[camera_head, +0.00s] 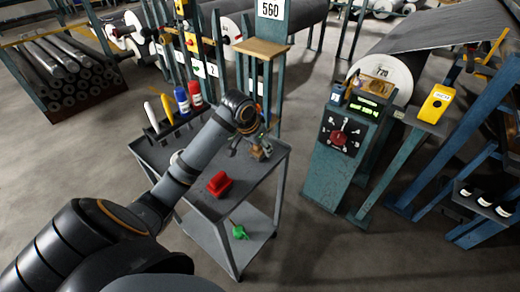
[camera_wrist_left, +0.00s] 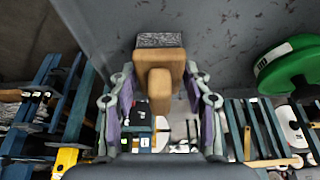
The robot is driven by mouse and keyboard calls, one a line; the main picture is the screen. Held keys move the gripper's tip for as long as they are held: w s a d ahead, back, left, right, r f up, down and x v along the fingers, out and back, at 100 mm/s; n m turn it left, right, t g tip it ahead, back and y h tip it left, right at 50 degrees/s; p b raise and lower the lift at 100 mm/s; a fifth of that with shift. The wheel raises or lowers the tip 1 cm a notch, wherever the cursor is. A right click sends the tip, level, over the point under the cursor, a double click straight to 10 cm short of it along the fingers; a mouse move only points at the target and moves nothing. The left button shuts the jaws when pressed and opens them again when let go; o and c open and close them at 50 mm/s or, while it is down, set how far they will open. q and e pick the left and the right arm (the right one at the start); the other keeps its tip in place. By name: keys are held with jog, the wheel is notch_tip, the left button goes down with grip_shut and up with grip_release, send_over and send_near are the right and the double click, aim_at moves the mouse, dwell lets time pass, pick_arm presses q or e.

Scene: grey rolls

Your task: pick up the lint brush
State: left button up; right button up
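The lint brush (camera_wrist_left: 160,80) has a light wooden handle and a block with a grey speckled face. In the left wrist view it stands out between the two fingers of my left gripper (camera_wrist_left: 159,105). The fingers are spread, one on each side, with a gap to the wood on both sides; I see no contact. In the head view the brush (camera_head: 263,150) is a small brown shape at the far right corner of the grey cart top, beside my left gripper (camera_head: 248,146), which is partly hidden by my wrist. My right gripper is in neither view.
The grey cart (camera_head: 250,184) also carries a red object (camera_head: 219,184) and a rack of coloured markers (camera_head: 182,100). A green object (camera_head: 239,231) lies on its lower shelf. A green round thing (camera_wrist_left: 288,64) is near the brush. A teal control post (camera_head: 330,175) stands at right.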

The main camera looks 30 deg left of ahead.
pick_arm(q)
jog(key=c, duration=0.8)
jog(key=shift+r, duration=0.35)
notch_tip(320, 180, up, 3)
jog(key=shift+f+p, duration=0.2)
jog(key=shift+p, duration=0.3)
jog(key=s+d+r+p, duration=0.1)
jog(key=d+r+p, duration=0.2)
jog(key=d+p, duration=0.1)
jog(key=s+d+r+p, duration=0.2)
jog(key=d+r+p, duration=0.1)
jog(key=d, duration=0.1)
jog(key=s+d+r+p, duration=0.2)
jog(key=d+r+p, duration=0.1)
jog(key=d+p, duration=0.1)
jog(key=shift+s+d+r+p, duration=0.2)
jog(key=shift+d+r+p, duration=0.1)
jog(key=shift+d+r, duration=0.15)
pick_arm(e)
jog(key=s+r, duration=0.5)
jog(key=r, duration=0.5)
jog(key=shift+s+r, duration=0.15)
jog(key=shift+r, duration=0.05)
